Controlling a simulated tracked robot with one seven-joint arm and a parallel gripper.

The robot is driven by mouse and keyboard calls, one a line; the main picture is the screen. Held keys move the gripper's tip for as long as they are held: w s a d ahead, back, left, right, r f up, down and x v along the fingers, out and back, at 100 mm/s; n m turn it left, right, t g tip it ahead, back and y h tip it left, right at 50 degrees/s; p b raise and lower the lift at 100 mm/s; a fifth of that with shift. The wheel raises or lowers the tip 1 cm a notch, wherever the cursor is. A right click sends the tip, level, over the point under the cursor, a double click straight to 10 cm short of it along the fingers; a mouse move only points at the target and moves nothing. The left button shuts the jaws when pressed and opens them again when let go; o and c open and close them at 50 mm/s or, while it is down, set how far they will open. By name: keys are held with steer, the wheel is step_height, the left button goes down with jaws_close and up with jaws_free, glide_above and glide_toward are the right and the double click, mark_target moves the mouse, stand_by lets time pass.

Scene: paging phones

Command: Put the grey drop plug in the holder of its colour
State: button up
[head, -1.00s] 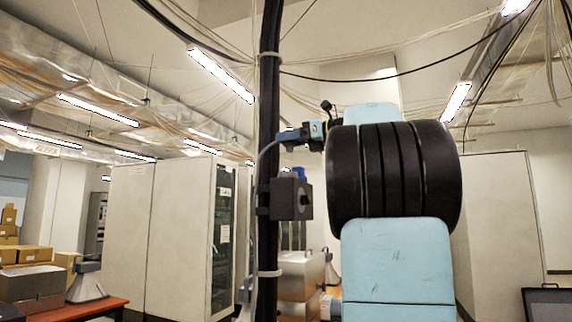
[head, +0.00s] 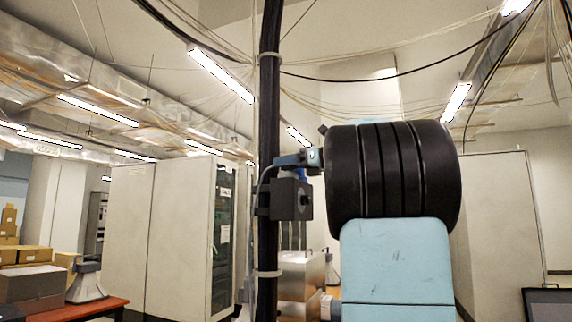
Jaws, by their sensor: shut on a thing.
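In the head view, my gripper (head: 287,160) is small and mostly side-on, just left of my large black arm joint. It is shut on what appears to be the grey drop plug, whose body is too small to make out. A thin grey cable (head: 261,177) curves from the gripper's left end down along the black trunk. A dark grey box (head: 291,200) with a round black front is clamped to the trunk just below the gripper. The gripper overlaps the space above the box; I cannot tell whether they touch. No holder colour shows clearly.
The black vertical trunk (head: 269,100) stands close to the gripper. Metal cases (head: 300,272) are behind it. A white cabinet (head: 185,235) is at left, and a red-topped table (head: 90,309) with boxes (head: 30,284) is at far left. Cables hang overhead.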

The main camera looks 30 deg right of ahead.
steer(key=shift+f, duration=0.2)
steer(key=o, duration=1.1)
steer(key=shift+r, duration=0.1)
steer(key=shift+r, duration=0.2)
steer(key=v, duration=1.2)
